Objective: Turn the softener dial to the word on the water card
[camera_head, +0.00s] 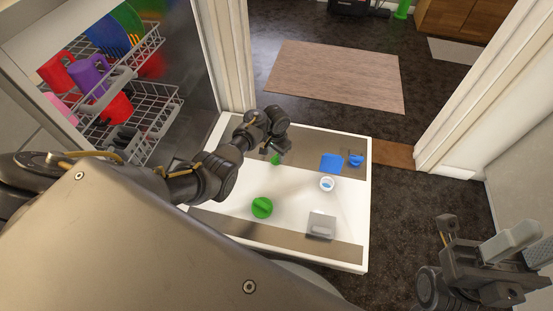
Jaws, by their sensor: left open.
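An open white door panel (225,205) lies flat with several fittings on it. A green round knob (262,208) sits near its middle. A white round piece with a blue centre (327,184) sits to the right of the knob, below a blue card-like square (331,163). I cannot tell which fitting is the softener dial, and no word is readable. My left gripper (277,150) is open above the panel's far part, close to a small green piece (276,159) that it partly hides. My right gripper (515,250) is at the lower right, away from the panel; its opening is unclear.
A grey box-like fitting (321,224) and a small blue piece (355,160) are also on the panel. Dish racks (150,105) with red and purple mugs stand at the left. A pale door frame (470,90) rises at the right. Dark floor and a rug (340,75) lie beyond.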

